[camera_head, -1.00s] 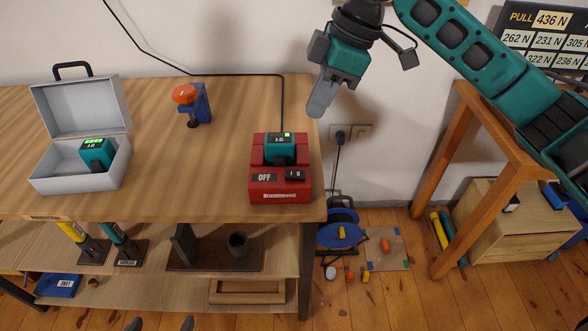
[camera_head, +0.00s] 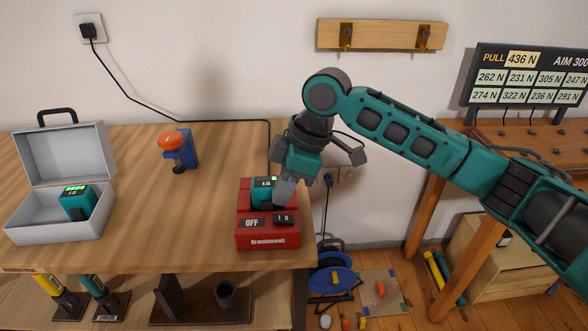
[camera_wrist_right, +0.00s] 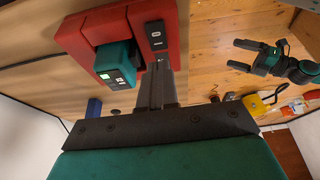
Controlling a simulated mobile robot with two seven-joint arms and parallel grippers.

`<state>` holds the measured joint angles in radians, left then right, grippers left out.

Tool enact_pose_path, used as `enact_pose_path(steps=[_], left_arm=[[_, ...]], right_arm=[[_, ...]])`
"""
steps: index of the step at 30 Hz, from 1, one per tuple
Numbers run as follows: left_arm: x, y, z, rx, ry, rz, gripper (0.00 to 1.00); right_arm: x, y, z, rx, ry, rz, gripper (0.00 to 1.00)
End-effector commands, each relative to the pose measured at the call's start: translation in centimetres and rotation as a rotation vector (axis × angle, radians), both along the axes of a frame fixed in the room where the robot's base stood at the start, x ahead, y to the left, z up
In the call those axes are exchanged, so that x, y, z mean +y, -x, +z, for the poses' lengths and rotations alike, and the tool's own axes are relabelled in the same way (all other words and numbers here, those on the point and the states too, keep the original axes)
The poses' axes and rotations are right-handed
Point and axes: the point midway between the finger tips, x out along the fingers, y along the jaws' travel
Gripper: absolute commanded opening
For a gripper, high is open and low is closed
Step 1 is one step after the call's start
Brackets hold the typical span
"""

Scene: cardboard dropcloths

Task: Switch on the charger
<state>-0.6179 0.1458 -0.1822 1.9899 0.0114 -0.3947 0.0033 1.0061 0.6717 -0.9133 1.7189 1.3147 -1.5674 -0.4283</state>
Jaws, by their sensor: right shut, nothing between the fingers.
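The red charger (camera_head: 268,240) stands at the right front of the workbench. Its front carries an OFF sign (camera_head: 251,223) and a black I/0 rocker switch (camera_head: 284,218). A teal battery (camera_head: 263,192) with green lights sits in it. The charger (camera_wrist_right: 171,25), switch (camera_wrist_right: 155,35) and battery (camera_wrist_right: 114,62) also show in the right wrist view. My right gripper (camera_head: 284,190) is shut and empty, pointing down at the charger just behind the switch. I cannot tell whether it touches. My left gripper (camera_wrist_right: 238,54) appears only in the right wrist view, fingers apart and empty.
An open grey case (camera_head: 58,220) with another teal battery (camera_head: 77,202) stands at the left of the workbench (camera_head: 140,235). A blue and orange tool (camera_head: 180,150) stands behind. A black cable (camera_head: 215,121) runs along the wall. The bench's middle is clear.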

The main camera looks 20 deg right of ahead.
Motion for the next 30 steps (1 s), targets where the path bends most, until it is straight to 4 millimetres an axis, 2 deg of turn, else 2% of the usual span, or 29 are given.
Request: enact_pose_path(steps=[1, 3, 9, 21, 29, 30], left_arm=[[-0.1, -0.1, -0.2, -0.002, 0.002, -0.002, 0.96], [-0.2, -0.2, -0.1, -0.003, 0.004, -0.004, 0.96], [-0.4, -0.5, 0.2, -0.010, 0.007, -0.007, 0.96], [-0.5, -0.5, 0.3, -0.011, 0.007, -0.009, 0.96], [0.1, -0.5, 2.8, -0.026, -0.006, -0.004, 0.96], [0.3, -0.4, 1.8, -0.026, -0.011, 0.001, 0.96]], right_arm=[[0.1, 0.0, -1.1, 0.002, -0.001, 0.000, 0.00], [0.2, 0.0, -2.1, 0.002, 0.000, 0.000, 0.00], [0.4, -0.1, -3.5, 0.000, 0.000, 0.000, 0.00], [0.5, -0.1, -3.6, 0.000, 0.001, 0.000, 0.00], [0.9, -0.2, -3.6, 0.028, 0.075, 0.000, 0.00], [0.8, -0.2, -4.3, 0.026, 0.077, -0.002, 0.00]])
